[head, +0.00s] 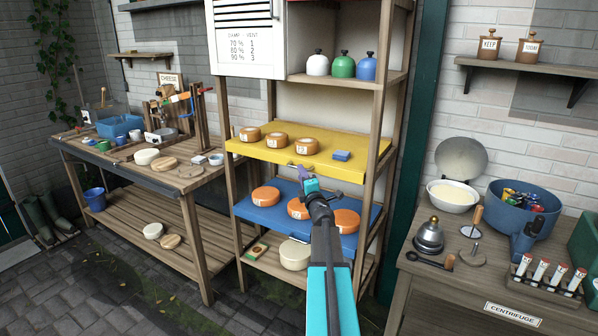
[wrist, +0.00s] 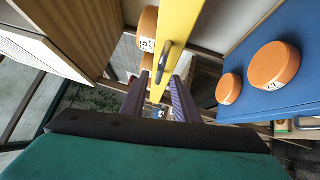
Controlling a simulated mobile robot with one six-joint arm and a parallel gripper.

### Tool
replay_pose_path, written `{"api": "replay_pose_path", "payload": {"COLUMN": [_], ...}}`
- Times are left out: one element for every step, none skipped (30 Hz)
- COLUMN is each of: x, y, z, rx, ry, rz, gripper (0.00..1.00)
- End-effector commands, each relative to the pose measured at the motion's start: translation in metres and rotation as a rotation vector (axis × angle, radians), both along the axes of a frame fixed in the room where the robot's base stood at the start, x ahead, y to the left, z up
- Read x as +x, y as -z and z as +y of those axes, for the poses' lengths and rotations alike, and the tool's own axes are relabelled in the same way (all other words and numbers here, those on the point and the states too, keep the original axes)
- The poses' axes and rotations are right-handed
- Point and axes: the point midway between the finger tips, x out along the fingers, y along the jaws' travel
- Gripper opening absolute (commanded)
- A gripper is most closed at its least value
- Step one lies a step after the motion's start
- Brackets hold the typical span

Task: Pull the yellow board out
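Whether the fingertips reach around the handle I cannot tell. In the head view my gripper (head: 304,173) is at the board's front edge and partly hides the handle.
A blue board (head: 252,213) with orange cheeses (head: 265,197) sits just below. Above are a white cabinet (head: 246,45) and three small domed objects (head: 343,65). A workbench (head: 140,178) stands left; a table with a blue basin (head: 522,212) stands right. Paved floor lies in front.

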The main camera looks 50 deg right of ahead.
Motion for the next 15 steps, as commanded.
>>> {"api": "replay_pose_path", "payload": {"x": [0.006, 0.008, 0.011, 0.013, 0.015, 0.018, 0.019, 0.021, 0.023, 0.024, 0.026, 0.027, 0.028, 0.028, 0.029], "y": [-0.001, -0.002, -0.002, -0.002, -0.003, -0.003, -0.003, -0.004, -0.004, -0.004, -0.004, -0.004, -0.004, -0.005, -0.005], "z": [-0.004, -0.005, -0.007, -0.008, -0.010, -0.011, -0.012, -0.014, -0.015, -0.016, -0.016, -0.017, -0.018, -0.018, -0.018], "rx": [0.000, 0.000, 0.000, 0.000, 0.000, 0.000, 0.000, 0.000, 0.000, 0.000, 0.000, 0.000, 0.000, 0.000, 0.000], "ry": [0.000, 0.000, 0.000, 0.000, 0.000, 0.000, 0.000, 0.000, 0.001, 0.001, 0.001, 0.001, 0.001, 0.001, 0.001], "rz": [0.000, 0.000, 0.000, 0.000, 0.000, 0.000, 0.000, 0.000, 0.000, 0.000, 0.000, 0.000, 0.000, 0.000, 0.000], "gripper": [0.28, 0.28, 0.28, 0.28, 0.28, 0.28, 0.28, 0.28, 0.28, 0.28, 0.28, 0.28, 0.28, 0.28, 0.28]}}
